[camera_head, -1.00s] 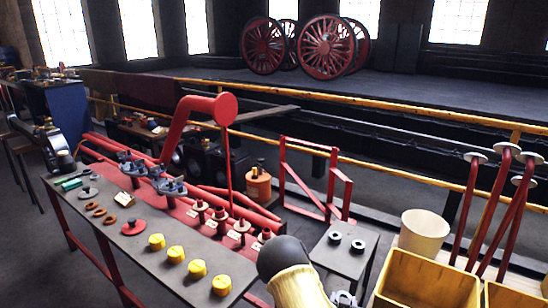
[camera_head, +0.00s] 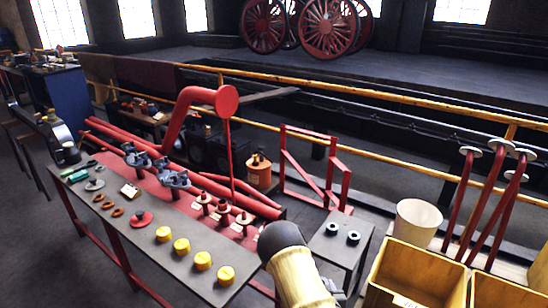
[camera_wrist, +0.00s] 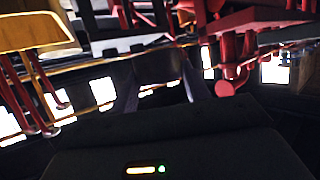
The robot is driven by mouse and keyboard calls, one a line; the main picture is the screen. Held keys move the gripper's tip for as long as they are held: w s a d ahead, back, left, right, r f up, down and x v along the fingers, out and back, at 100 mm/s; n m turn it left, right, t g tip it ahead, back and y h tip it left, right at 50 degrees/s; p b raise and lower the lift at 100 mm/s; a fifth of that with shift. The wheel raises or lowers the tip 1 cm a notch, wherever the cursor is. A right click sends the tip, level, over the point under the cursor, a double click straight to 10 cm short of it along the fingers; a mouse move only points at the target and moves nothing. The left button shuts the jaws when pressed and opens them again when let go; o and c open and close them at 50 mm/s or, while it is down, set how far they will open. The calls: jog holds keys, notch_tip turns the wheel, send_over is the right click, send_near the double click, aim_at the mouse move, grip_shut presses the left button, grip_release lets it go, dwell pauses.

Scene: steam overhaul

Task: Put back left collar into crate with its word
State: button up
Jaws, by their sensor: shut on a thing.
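My gripper (camera_wrist: 160,92) shows in the wrist view, its two dark fingers on either side of a dark, poorly lit thing (camera_wrist: 157,65). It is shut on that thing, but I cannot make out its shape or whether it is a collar. In the head view my arm covers the bottom middle, and the fingertips cannot be made out. Two dark ring-shaped collars (camera_head: 332,229) (camera_head: 353,237) lie apart on a small grey stand (camera_head: 325,248). A yellow crate (camera_head: 415,272) stands at the lower right, with a pale label low on its front, too small to read. Another yellow crate (camera_head: 492,291) adjoins it.
A white bucket (camera_head: 417,222) stands behind the crates, beside several red rods (camera_head: 478,205). A long grey bench (camera_head: 135,240) at left bears yellow caps (camera_head: 181,246), rings and red flanged parts. A yellow rail (camera_head: 380,103) runs behind. A red frame (camera_head: 318,170) stands behind the grey stand.

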jog(key=s+r+p, duration=0.3)
jog(key=r+p, duration=2)
jog(key=r, duration=0.3)
jog(key=shift+r, duration=0.3)
jog(key=shift+s, duration=0.1)
jog(key=s+f, duration=0.4)
jog(key=f, duration=0.1)
jog(key=shift+s+f, duration=0.15)
jog(key=shift+f, duration=0.1)
